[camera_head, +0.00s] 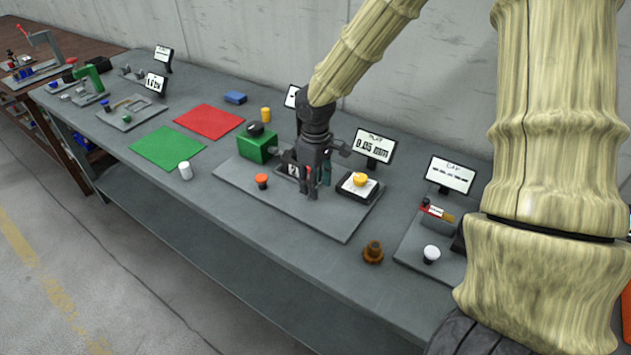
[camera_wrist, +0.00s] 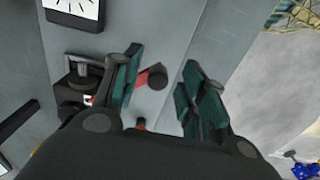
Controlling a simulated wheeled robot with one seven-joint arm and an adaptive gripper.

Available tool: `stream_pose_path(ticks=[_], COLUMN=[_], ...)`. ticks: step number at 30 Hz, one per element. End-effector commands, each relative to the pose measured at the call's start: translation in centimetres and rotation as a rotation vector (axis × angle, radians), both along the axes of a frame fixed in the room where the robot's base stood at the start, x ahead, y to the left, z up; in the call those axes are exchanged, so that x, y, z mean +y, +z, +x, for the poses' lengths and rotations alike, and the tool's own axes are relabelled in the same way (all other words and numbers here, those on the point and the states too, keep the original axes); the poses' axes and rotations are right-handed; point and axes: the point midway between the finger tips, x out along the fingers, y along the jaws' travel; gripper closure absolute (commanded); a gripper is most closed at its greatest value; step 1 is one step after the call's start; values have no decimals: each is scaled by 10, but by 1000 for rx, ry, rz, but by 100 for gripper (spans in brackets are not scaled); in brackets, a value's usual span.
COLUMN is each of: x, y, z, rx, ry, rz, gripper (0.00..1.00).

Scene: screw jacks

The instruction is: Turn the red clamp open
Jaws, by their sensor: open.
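A small red-orange knob (camera_head: 262,180) on a dark stem stands at the front left of the central grey baseplate (camera_head: 325,220). In the wrist view, a short red piece (camera_wrist: 141,80) with a dark round end lies between the fingers, lower than them and apart from both. I cannot tell for sure whether these are the same thing, or which is the clamp. My gripper (camera_head: 312,189) points down over the baseplate, right of the knob. It is open and empty, its teal finger pads spread in the wrist view (camera_wrist: 163,60). My gripper partly hides a dark fixture with a white label (camera_head: 293,170).
A green block with a black knob (camera_head: 258,145) stands behind left. A yellow knob on a black-edged pad (camera_head: 358,186) is to the right, before a display (camera_head: 374,146) reading 0.05 mm. A brown brass piece (camera_head: 373,252) stands near the front edge. Green (camera_head: 167,147) and red mats lie left.

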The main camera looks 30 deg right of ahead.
Motion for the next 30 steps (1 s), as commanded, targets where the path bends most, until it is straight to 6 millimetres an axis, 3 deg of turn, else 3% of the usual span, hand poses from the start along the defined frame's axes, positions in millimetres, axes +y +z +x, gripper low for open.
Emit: stream_pose_path(ticks=[12, 19, 30], x=[0, 0, 0], y=[-5, -5, -4], z=[0, 0, 1], rx=[0, 0, 0], ry=[-1, -1, -13], rz=[1, 1, -1], gripper=[60, 100, 100])
